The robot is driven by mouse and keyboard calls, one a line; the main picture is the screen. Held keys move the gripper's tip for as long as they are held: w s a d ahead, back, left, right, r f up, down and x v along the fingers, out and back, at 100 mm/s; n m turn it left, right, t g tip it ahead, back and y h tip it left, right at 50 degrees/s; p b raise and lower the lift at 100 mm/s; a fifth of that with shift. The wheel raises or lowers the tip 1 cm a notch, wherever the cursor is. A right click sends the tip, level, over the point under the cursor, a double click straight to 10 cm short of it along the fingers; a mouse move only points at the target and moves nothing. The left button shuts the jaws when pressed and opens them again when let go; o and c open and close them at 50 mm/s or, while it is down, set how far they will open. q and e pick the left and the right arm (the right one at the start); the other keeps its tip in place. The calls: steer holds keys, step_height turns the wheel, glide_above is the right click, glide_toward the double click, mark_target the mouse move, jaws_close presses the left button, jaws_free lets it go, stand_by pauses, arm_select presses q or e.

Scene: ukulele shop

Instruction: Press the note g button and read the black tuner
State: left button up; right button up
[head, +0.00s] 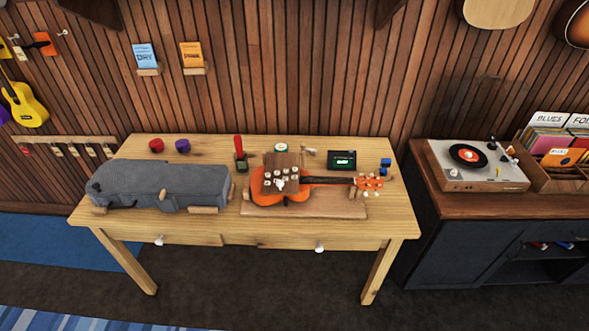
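The black tuner (342,159) sits at the back right of the wooden table (230,229), with a small lit green display too small to read. An orange ukulele (265,199) lies on a wooden cradle (318,209) in front of it, neck to the right. A brown piece (281,160) with several small pale round parts overlaps the ukulele body. A small round white-and-green thing (281,149) is at the table's back edge. No lettering is legible, so I cannot tell which part is the note g button. Neither of my grippers is in view.
A grey case (160,184) covers the table's left side. A record player (475,166) is on the right cabinet. The table's front strip is clear.

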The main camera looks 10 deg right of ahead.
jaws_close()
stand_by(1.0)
